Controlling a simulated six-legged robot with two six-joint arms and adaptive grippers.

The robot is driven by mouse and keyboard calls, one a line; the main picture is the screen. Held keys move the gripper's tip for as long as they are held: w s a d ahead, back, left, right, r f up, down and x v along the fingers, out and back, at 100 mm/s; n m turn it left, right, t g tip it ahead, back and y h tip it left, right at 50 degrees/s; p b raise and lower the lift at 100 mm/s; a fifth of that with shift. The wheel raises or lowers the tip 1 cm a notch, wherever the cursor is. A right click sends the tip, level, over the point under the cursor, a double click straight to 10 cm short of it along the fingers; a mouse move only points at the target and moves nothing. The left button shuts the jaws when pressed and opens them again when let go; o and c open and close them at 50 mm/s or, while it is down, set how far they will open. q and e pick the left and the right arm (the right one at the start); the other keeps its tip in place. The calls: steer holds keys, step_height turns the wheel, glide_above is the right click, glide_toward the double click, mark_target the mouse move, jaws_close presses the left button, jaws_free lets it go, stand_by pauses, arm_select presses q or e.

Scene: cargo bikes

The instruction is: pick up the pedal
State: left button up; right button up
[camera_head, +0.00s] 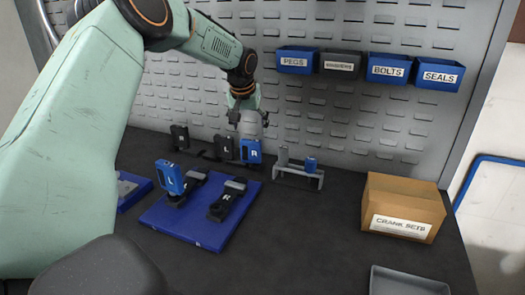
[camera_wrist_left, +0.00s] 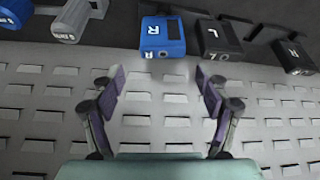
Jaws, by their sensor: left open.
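A blue pedal marked R (camera_head: 249,151) stands near the back of the dark bench, in a row with a black pedal (camera_head: 223,147) and another black one (camera_head: 180,137). In the left wrist view the blue pedal (camera_wrist_left: 163,38) is at the top centre, with a black one marked L (camera_wrist_left: 218,40) and one marked R (camera_wrist_left: 293,57) to its right. My left gripper (camera_head: 248,116) is above the blue pedal in the head view. Its two fingers (camera_wrist_left: 157,88) are spread with nothing between them. Another blue pedal, marked L (camera_head: 169,177), stands at the blue mat (camera_head: 180,232). My right gripper is not seen.
A small rack (camera_head: 301,180) with grey and blue cylinders stands right of the pedals. A cardboard crank sets box (camera_head: 403,207) and a grey tray (camera_head: 400,281) are further right. A slotted panel with labelled bins (camera_head: 389,69) rises behind. The bench between rack and box is clear.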

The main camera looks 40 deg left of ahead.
mark_target(251, 141)
arm_select(q)
steer(key=shift+a+f, duration=0.7)
steer(key=shift+f, duration=0.25)
steer(key=x, duration=0.3)
steer(key=d+b+x, duration=0.1)
steer(key=shift+w+a+f, duration=0.2)
steer(key=shift+w+f, duration=0.1)
steer(key=shift+f, duration=0.05)
steer(key=shift+w+a+f, duration=0.2)
steer(key=shift+a+f, duration=0.15)
steer(key=shift+f, duration=0.25)
steer(key=shift+w+d+r, duration=0.1)
steer(key=shift+w+d, duration=0.05)
steer(key=shift+d, duration=0.1)
steer(key=shift+c, duration=1.1)
steer(key=shift+a, duration=0.15)
steer(key=c, duration=0.8)
